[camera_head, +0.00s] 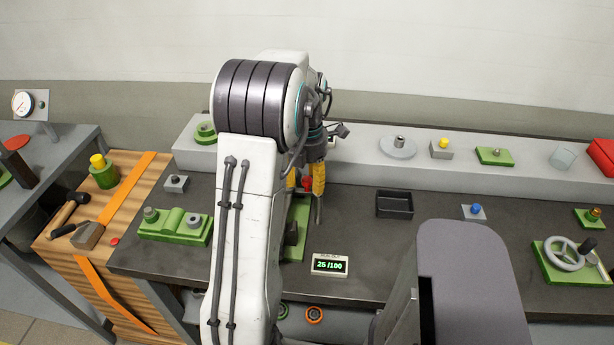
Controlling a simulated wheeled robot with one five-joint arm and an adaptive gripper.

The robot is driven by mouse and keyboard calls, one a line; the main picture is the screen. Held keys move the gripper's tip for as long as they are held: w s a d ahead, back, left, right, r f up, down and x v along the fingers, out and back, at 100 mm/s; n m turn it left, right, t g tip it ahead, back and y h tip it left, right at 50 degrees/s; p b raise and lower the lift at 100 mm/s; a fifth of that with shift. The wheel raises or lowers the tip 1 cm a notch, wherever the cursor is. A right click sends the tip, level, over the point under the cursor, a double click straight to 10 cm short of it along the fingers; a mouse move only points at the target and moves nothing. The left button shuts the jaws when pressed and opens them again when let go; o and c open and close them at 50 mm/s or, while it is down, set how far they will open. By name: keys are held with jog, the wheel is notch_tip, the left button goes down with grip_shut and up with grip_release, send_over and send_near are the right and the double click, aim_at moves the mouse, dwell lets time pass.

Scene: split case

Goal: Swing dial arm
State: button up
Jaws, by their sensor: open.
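A green base plate (299,212) stands on the dark bench near the middle of the picture, with a dark block (291,233) on it. A red knob (307,183) shows at the plate's far end and may be the tip of the dial arm; the arm itself is mostly hidden. My gripper (306,181) is open, pointing down, with a yellow finger on either side of the red knob. I cannot tell whether either finger touches it. A small readout (330,265) in front shows 25/100. My own arm hides the plate's left side.
A black tray (394,204) and a blue-buttoned plate (473,211) lie to the right. A green block fixture (176,226) stands left, a handwheel (565,254) far right. A raised grey shelf (365,152) with several parts runs along the back.

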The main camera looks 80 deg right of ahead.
aim_at(307, 179)
notch_tip(307, 179, up, 12)
dwell(0.6)
dwell(0.9)
